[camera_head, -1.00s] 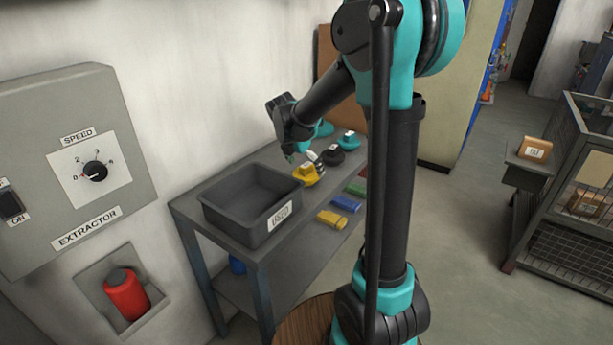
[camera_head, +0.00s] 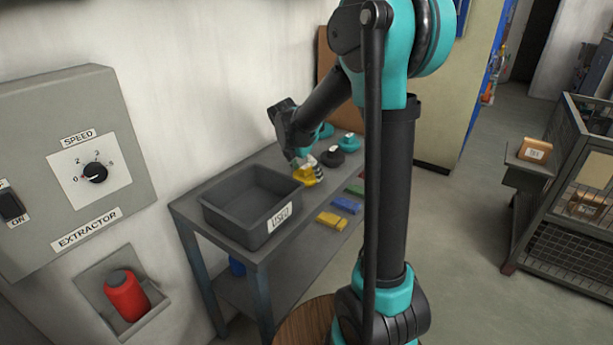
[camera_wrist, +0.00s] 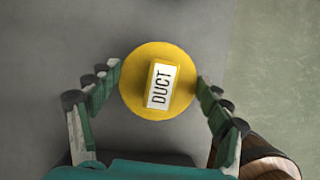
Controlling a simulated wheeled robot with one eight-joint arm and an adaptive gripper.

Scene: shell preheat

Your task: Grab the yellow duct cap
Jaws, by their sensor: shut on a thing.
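The yellow duct cap (camera_head: 303,177) stands on the grey table (camera_head: 300,236), just right of the dark bin. In the wrist view the cap (camera_wrist: 184,108) is a round yellow disc with a raised block handle on top, labelled "DUCT". My gripper (camera_wrist: 158,80) is above it, with one finger on each side, shut on the cap. In the head view my gripper (camera_head: 306,162) reaches down onto the cap, and its fingers partly cover it. The cap's underside is hidden, and I cannot tell whether it is clear of the table.
A dark bin (camera_head: 232,222) labelled "USED" stands left of the cap. A black cap (camera_head: 332,157) and a teal cap (camera_head: 349,142) stand close behind it. The wall runs behind the table.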

